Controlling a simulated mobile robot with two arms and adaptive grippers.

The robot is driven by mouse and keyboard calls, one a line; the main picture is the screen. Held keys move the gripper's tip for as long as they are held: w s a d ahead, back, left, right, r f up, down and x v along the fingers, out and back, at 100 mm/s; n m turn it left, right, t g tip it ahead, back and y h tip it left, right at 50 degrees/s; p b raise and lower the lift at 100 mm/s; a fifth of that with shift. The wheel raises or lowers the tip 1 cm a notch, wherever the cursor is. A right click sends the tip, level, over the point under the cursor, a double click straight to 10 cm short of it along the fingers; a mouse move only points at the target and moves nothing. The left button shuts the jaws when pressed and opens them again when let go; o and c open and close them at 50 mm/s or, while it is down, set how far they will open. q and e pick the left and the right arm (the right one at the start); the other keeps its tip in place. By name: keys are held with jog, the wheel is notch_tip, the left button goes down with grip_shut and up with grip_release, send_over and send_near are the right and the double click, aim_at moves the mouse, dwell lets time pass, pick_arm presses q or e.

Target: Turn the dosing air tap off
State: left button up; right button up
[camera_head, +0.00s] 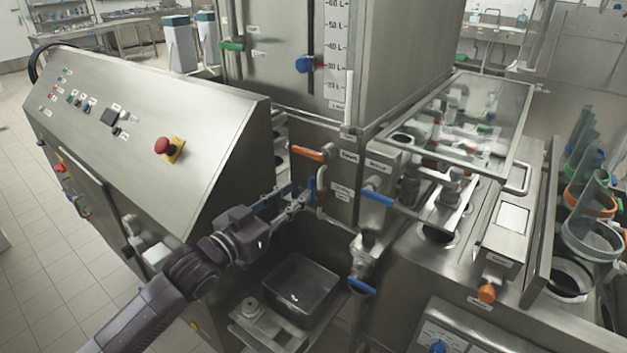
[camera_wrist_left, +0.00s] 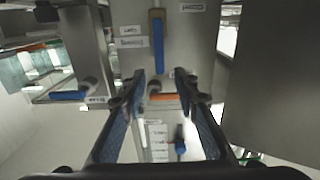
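Several lever taps sit on the steel front panel, and I cannot read which label says dosing air. One has a blue handle (camera_head: 312,190) standing upright; in the left wrist view this upright blue handle (camera_wrist_left: 158,47) ends by my fingertips. Above it in the head view is a tap with a level orange handle (camera_head: 307,152); the orange handle (camera_wrist_left: 165,99) shows between my fingers in the wrist view. My left gripper (camera_head: 299,196) is open, close in front of the panel; its two fingers (camera_wrist_left: 161,80) are apart with nothing held. My right gripper is not in view.
A blue-handled tap (camera_head: 377,197) sticks out to the right, and another blue-handled valve (camera_head: 361,286) is below. A sloped control box (camera_head: 200,120) with a red emergency button (camera_head: 163,146) stands left of my arm. A steel basin (camera_head: 325,304) lies underneath.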

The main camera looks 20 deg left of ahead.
aim_at(310, 183)
pick_arm(q)
jog(key=p+x, duration=0.1)
jog(key=x, duration=0.6)
jog(key=shift+f+p, duration=0.1)
jog(key=shift+p, duration=0.2)
jog(key=shift+c, duration=0.7)
grip_shut()
